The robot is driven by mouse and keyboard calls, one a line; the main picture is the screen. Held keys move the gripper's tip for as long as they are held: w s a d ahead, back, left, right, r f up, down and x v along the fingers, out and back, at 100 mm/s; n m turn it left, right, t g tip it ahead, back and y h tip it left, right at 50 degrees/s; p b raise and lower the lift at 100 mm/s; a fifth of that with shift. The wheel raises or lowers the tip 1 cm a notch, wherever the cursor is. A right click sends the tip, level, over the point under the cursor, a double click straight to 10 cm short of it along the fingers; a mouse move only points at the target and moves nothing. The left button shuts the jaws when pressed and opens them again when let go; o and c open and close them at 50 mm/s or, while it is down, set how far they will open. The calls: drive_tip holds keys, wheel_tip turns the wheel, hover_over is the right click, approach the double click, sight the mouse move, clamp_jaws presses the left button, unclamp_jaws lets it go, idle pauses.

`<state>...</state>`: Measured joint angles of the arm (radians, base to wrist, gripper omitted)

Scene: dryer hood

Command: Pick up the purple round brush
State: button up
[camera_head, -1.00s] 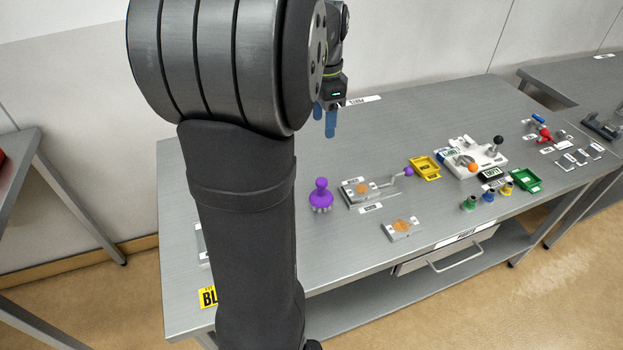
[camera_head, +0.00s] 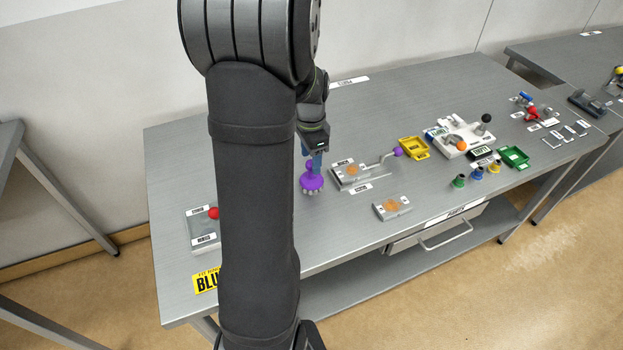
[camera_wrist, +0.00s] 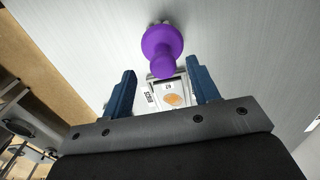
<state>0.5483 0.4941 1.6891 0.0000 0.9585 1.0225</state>
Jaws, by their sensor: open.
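The purple round brush (camera_head: 312,184) stands on the grey table, bristles down and knob up. In the head view my gripper (camera_head: 314,162) is at the brush from above, and its blue fingers hide the knob. In the wrist view the purple round brush (camera_wrist: 162,46) shows whole, with its knob toward me. The open blue fingers of my gripper (camera_wrist: 162,86) stand to either side, with gaps between them and the knob. Whether they reach down to knob height is hard to tell.
Right of the brush lies a grey plate with an orange disc (camera_head: 351,173) and a purple-tipped handle (camera_head: 398,152). A second small plate (camera_head: 392,208) lies nearer the front edge. A yellow tray (camera_head: 414,148) is farther right. A red knob (camera_head: 213,213) is left of my arm.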

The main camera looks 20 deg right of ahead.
drive_tip(key=shift+w+d+f, duration=0.15)
drive_tip(key=shift+f, duration=2.5)
drive_tip(key=c, duration=1.1)
drive_tip(key=shift+r, duration=0.15)
drive_tip(key=shift+r, duration=0.6)
wheel_tip(320, 180, up, 3)
drive_tip(key=s+d+r, duration=0.2)
drive_tip(key=s, duration=0.1)
drive_tip(key=s+d+r, duration=0.1)
drive_tip(key=s+r, duration=0.1)
drive_tip(key=s, duration=0.2)
drive_tip(key=s+d+r, duration=0.2)
drive_tip(key=s, duration=0.1)
drive_tip(key=shift+s+d+r, duration=0.15)
drive_tip(key=shift+d+r, duration=0.15)
